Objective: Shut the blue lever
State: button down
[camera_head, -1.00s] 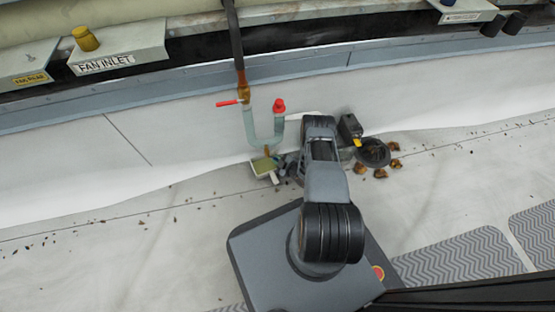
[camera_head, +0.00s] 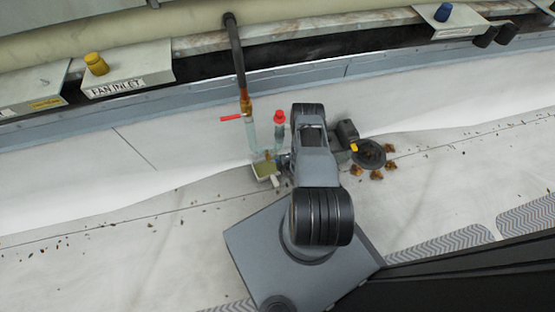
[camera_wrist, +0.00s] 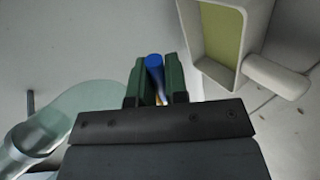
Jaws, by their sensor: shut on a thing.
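The blue lever (camera_wrist: 155,62) shows in the wrist view as a blue tip between the green fingers of my gripper (camera_wrist: 155,80). My gripper is shut on it. The part of the lever below the tip is mostly hidden between the fingers, with a bit of yellow-orange showing there. In the head view my own arm covers the lever and most of the gripper, low beside the clear U-shaped trap (camera_head: 252,135).
The clear trap (camera_wrist: 85,105) lies left of my gripper in the wrist view. A white tray with a green inside (camera_wrist: 243,50) is close on the right. A red lever (camera_head: 231,117) and red cap (camera_head: 279,116) sit on the pipework. Brown leaves surround a round drain (camera_head: 369,154).

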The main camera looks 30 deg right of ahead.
jog(key=shift+r+h, duration=0.3)
jog(key=shift+n+p, duration=0.3)
jog(key=c, duration=1.1)
grip_release()
